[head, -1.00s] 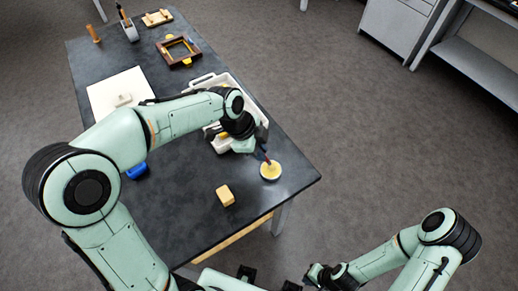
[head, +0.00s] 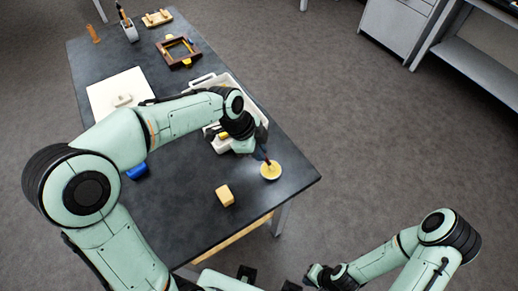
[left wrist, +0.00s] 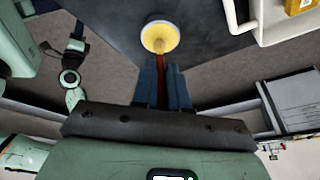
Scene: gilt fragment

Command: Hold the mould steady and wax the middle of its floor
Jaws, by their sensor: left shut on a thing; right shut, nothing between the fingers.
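My left gripper (head: 261,153) is shut on a thin brush with a dark red handle (left wrist: 160,66). The brush points down into a small round white dish of yellow wax (head: 271,172) near the table's right front corner. The dish also shows in the left wrist view (left wrist: 160,37); the brush's tip is at or in the wax, and I cannot tell how deep. My right gripper (head: 312,274) is shut and empty, low in the head view, off the table's front. Which thing is the mould is unclear; a brown square frame (head: 163,48) lies towards the far end.
A white tray (head: 203,80) with yellow items is partly hidden behind my left arm. A tan block (head: 225,195) lies left of the dish. A white slab (head: 103,97) with a small pale piece lies further back, and a blue object (head: 137,171) beside my arm.

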